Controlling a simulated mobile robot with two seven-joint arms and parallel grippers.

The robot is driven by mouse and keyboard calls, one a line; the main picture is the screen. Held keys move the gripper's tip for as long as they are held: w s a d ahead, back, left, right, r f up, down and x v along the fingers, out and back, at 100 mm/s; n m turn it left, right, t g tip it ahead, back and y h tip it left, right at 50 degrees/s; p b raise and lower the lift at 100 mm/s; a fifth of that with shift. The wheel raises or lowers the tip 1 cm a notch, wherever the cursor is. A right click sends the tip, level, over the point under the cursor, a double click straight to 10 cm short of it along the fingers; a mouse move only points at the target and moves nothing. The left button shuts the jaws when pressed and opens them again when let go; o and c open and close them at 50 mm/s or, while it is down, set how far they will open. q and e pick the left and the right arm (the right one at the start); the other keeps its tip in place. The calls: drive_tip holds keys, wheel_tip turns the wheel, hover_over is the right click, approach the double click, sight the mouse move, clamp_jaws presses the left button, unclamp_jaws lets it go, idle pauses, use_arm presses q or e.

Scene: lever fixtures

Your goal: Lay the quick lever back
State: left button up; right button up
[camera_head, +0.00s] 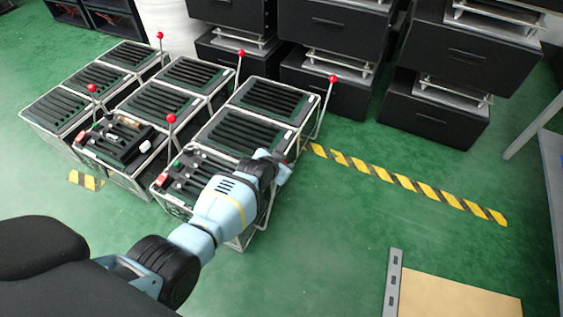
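Several upright levers with red ball knobs stand along the black slotted fixtures. One lever (325,105) rises at the right edge of the right-hand fixture (233,134). Others are a back middle lever (239,70), a far left back lever (160,46), a front left lever (93,102) and a front middle lever (170,132). Which one is the quick lever I cannot tell. My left gripper (286,164) is over the near right corner of the right-hand fixture, below and left of the right lever's foot, apart from its knob. Its fingers are too small to read. My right gripper is out of view.
Black drawer cabinets (435,118) stand at the back. A yellow-black floor stripe (405,182) runs right from the fixtures. A tan board with a grey edge (450,295) lies at the lower right. The green floor between is clear.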

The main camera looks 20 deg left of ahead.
use_arm(q)
drive_tip(key=shift+o, duration=1.1)
drive_tip(key=shift+f, duration=0.1)
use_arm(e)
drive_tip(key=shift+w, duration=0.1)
use_arm(q)
drive_tip(key=shift+s, duration=0.1)
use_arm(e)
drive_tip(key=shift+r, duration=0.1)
use_arm(q)
drive_tip(key=p+v, duration=0.5)
drive_tip(key=v, duration=0.2)
drive_tip(key=shift+s+r+p, duration=0.2)
drive_tip(key=shift+r+p, duration=0.1)
drive_tip(key=shift+r, duration=0.05)
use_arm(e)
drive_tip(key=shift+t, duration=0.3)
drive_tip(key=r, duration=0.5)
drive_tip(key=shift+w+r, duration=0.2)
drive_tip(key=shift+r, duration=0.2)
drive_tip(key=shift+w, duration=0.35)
